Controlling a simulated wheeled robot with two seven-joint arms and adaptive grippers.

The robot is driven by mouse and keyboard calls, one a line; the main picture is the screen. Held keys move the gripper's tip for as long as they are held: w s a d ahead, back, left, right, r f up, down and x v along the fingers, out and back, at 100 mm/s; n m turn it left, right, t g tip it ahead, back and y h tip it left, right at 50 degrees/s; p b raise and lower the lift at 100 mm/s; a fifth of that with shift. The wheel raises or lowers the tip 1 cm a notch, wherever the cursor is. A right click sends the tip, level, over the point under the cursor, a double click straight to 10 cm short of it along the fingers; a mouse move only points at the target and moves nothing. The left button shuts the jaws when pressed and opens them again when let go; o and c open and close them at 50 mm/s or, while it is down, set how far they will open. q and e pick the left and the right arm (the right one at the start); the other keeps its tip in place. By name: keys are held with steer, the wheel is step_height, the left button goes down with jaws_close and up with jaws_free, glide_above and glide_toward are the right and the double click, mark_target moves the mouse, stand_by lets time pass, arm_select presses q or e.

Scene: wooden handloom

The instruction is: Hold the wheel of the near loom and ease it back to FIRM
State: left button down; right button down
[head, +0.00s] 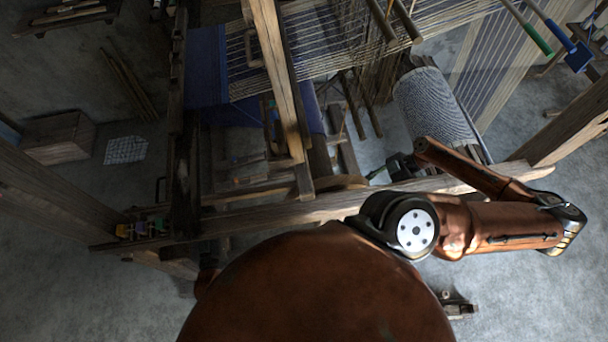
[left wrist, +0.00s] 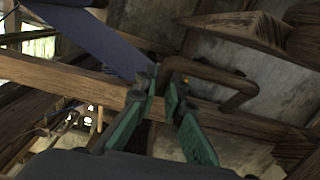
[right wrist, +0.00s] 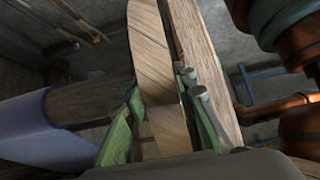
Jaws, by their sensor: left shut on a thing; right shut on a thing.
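In the right wrist view, the pale curved wooden rim of the wheel (right wrist: 155,75) runs between the green fingers of my right gripper (right wrist: 160,88), which is shut on it. In the left wrist view, my left gripper (left wrist: 167,88) has its fingertips close together at the end of a bent wooden handle (left wrist: 235,75) and is shut on it. The near loom (head: 300,208) fills the middle of the head view. My own body and arm cover much of the loom's near side there, and the wheel is mostly hidden. No FIRM mark can be read.
Blue cloth (head: 207,65) and stretched threads lie across the loom, with a grey cloth roll (head: 435,105) at its right. Wooden posts and beams stand close around both grippers. A wooden box (head: 58,138) stands at the left. The floor at lower right is mostly clear.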

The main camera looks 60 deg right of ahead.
arm_select(q)
steer(key=shift+f, duration=0.1)
stand_by(0.4)
steer(key=shift+w+f+m, duration=0.1)
steer(key=shift+f+m, duration=0.2)
steer(key=shift+f, duration=0.15)
arm_select(e)
steer(key=c, duration=1.4)
jaws_free()
steer(key=v, duration=0.9)
steer(key=o, duration=0.6)
steer(key=shift+s, duration=0.1)
